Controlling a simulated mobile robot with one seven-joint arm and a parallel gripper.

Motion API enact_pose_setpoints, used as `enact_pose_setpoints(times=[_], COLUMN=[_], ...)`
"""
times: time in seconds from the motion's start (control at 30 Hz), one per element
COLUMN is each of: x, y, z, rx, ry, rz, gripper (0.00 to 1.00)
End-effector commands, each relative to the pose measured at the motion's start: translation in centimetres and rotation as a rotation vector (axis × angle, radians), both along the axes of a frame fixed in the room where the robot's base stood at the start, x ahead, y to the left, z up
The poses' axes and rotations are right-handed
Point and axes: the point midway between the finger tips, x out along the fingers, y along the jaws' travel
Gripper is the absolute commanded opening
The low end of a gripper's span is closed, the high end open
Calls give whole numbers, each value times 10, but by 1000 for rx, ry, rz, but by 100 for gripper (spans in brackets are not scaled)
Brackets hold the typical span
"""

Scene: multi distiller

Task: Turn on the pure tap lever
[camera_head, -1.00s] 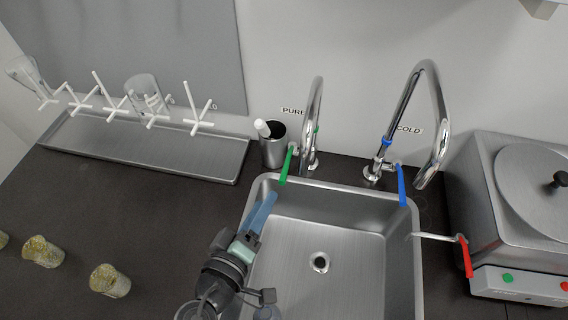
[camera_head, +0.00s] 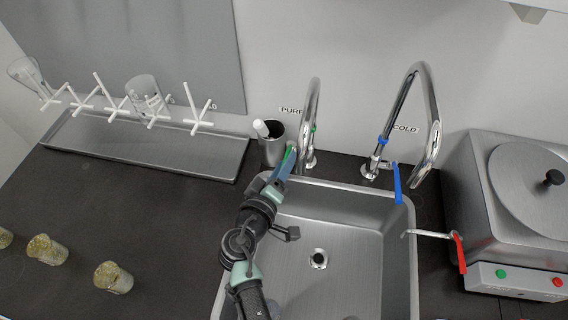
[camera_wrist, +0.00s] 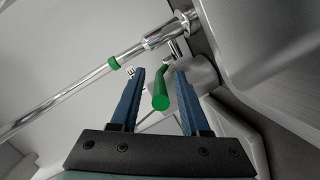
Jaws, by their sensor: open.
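The pure tap (camera_head: 312,110) is a chrome gooseneck with a green band, behind the sink and beside a "PURE" label. Its green lever (camera_wrist: 161,88) shows in the wrist view between the two blue fingers of my gripper (camera_wrist: 158,78). The fingers are open, one on each side of the lever, with gaps visible on both sides. In the head view my gripper (camera_head: 284,164) is at the tap's base and hides most of the lever; only a bit of green (camera_head: 290,155) shows.
The cold tap (camera_head: 430,100) with a blue lever (camera_head: 397,184) stands to the right. A steel distiller (camera_head: 500,215) with a red lever (camera_head: 459,254) is at far right. A metal cup (camera_head: 273,150) stands close left of the pure tap. The sink (camera_head: 340,270) is empty.

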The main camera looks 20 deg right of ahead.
Motion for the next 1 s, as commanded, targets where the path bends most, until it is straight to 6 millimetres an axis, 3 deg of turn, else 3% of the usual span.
enact_pose_setpoints(times=[0.1, 0.37, 1.0], x=[0, 0, 0], y=[0, 0, 0], z=[0, 0, 0], rx=[0, 0, -1], ry=[0, 0, 1], rz=[0, 0, 0], gripper=[46, 0, 0])
